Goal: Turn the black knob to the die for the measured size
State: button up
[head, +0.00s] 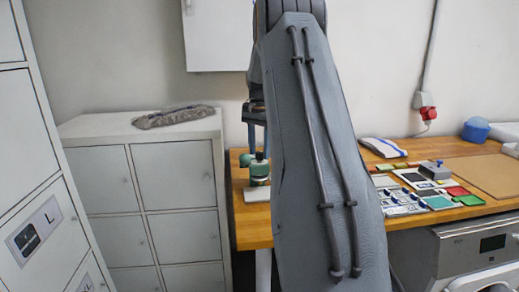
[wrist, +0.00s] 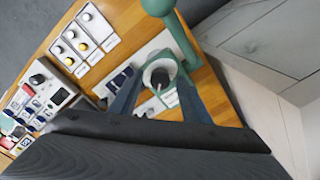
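The black knob (wrist: 160,77) has a pale pointer mark and sits on a green hand press (wrist: 181,36). In the head view the green press (head: 258,168) stands at the left end of the wooden bench, partly beside my arm. My gripper (wrist: 160,82) has its two blue-grey fingers spread on either side of the knob, with the press between them. They look apart from the knob, but contact is hard to judge. In the head view my gripper (head: 255,138) points down just above the press. The lettering around the knob is too small to read.
A panel with white, yellow and black round pieces (wrist: 76,40) lies beside the press. Coloured tiles and small parts (head: 425,187) lie on the bench (head: 485,150). A grey cabinet (head: 140,195) stands left of the bench, lockers (head: 35,170) further left. My arm hides the bench middle.

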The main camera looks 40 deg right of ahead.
jog(key=c, duration=1)
jog(key=shift+o, duration=0.2)
jog(key=shift+n, duration=0.4)
jog(key=n+p, duration=0.1)
jog(key=n, duration=0.2)
jog(key=shift+n, duration=0.3)
jog(key=n, duration=0.4)
jog(key=shift+p, duration=0.35)
jog(key=n, duration=0.5)
jog(key=shift+r+p, duration=0.1)
jog(key=shift+p, duration=0.25)
jog(key=shift+n+p, duration=0.35)
jog(key=shift+n, duration=1.95)
